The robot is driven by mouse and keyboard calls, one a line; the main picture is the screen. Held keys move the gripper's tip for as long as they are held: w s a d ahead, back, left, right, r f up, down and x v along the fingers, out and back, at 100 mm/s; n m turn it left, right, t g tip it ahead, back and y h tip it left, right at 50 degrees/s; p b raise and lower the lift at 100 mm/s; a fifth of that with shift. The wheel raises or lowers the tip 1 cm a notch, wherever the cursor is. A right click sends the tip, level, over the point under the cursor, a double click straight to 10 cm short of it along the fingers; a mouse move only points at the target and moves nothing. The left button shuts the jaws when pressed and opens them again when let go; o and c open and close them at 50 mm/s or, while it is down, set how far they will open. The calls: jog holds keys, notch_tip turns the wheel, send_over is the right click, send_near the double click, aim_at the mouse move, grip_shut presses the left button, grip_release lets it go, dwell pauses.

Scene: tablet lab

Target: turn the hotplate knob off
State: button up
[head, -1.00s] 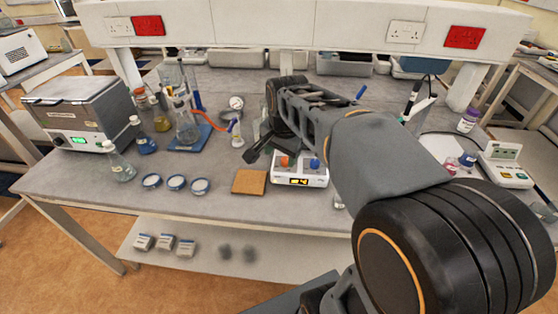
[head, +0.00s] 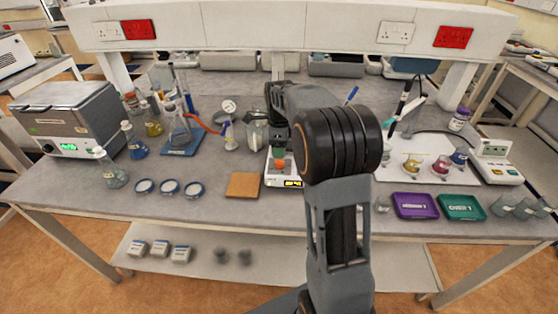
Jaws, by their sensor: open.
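The hotplate (head: 270,180) is a small white unit with a lit yellow display on its front, standing near the front edge of the bench. Its orange-red knob (head: 281,164) shows on top at the left. The blue knob is hidden behind my arm. My gripper (head: 280,150) is right above and behind the orange knob, seen small and partly covered by my arm. It is open and holds nothing that I can see. I cannot tell whether its fingers touch the knob.
A brown square pad (head: 244,186) lies left of the hotplate. A purple tray (head: 415,206) and a green tray (head: 461,207) lie to the right. A water bath (head: 70,120) and several flasks fill the left side.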

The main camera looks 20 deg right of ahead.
aim_at(280, 162)
jog(key=shift+w+f, duration=0.15)
jog(key=shift+f, duration=3.2)
jog(key=shift+c, duration=0.2)
